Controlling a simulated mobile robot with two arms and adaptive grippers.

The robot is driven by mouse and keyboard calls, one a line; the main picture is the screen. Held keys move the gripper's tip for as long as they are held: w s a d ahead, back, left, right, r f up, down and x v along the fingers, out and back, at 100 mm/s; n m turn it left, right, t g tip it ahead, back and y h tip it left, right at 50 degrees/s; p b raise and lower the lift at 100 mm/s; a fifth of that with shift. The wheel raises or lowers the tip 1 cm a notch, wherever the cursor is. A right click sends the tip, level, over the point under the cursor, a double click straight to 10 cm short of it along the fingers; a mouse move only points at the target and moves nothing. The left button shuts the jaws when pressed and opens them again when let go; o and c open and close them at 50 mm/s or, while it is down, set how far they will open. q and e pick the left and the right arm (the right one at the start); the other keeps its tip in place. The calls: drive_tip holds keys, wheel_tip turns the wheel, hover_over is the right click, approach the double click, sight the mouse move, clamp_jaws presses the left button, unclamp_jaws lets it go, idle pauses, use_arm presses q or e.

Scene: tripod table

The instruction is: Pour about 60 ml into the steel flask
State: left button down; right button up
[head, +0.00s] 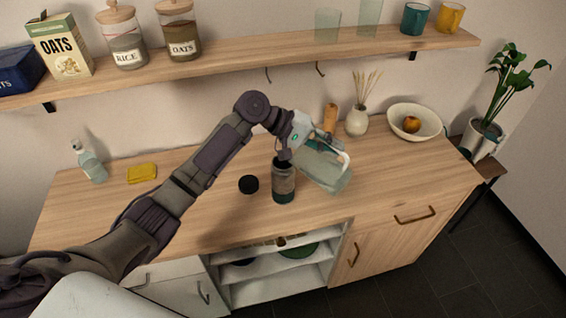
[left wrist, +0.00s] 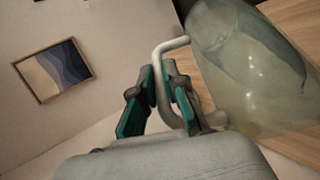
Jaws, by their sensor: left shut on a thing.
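My left gripper (head: 308,136) is shut on the pale handle of a clear, greenish jug (head: 322,170). The left wrist view shows both fingers (left wrist: 150,95) around the handle, with the jug (left wrist: 250,90) at the right and some liquid in it. The jug is tilted and held close beside the top of the steel flask (head: 284,184), on its right. The flask stands upright and open on the wooden counter, with a dark band at its base. Part of its mouth is hidden by my gripper, and I cannot tell whether liquid is flowing. My right gripper is out of view.
A black lid (head: 249,184) lies left of the flask on the counter (head: 225,215). A yellow sponge (head: 142,173) and a bottle (head: 90,163) are farther left. A wooden mill (head: 330,117), a vase (head: 357,121) and a bowl (head: 398,120) stand behind and right. A shelf (head: 240,54) hangs above.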

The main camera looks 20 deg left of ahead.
sight(337, 166)
use_arm(q)
drive_tip(key=shift+a+r+h+b, duration=0.45)
drive_tip(key=shift+h+b, duration=0.05)
drive_tip(key=shift+b, duration=0.2)
drive_tip(key=shift+w+a+r, duration=0.1)
drive_tip(key=shift+r, duration=0.1)
idle(1.1)
drive_tip(key=shift+a+r+h+b, duration=0.15)
drive_tip(key=shift+a+h+b, duration=0.2)
drive_tip(key=shift+a, duration=0.1)
idle(1.0)
drive_tip(key=d+y+p, duration=0.1)
drive_tip(key=d+p, duration=0.1)
drive_tip(key=p, duration=0.1)
drive_tip(key=shift+y, duration=0.25)
drive_tip(key=f, duration=0.1)
drive_tip(key=d+f+y+p, duration=0.1)
drive_tip(key=p, duration=0.1)
drive_tip(key=shift+s+d+f+y, duration=0.2)
drive_tip(key=shift+s+f+y, duration=0.05)
drive_tip(key=shift+f+y, duration=0.15)
drive_tip(key=shift+d+f+p, duration=0.1)
drive_tip(key=shift+d+p, duration=0.05)
drive_tip(key=shift+p, duration=0.2)
drive_tip(key=shift+d+f+m+y, duration=0.1)
drive_tip(key=shift+f+m+y, duration=0.15)
drive_tip(key=shift+m+y, duration=0.05)
drive_tip(key=shift+f+p, duration=0.3)
drive_tip(key=shift+f, duration=0.1)
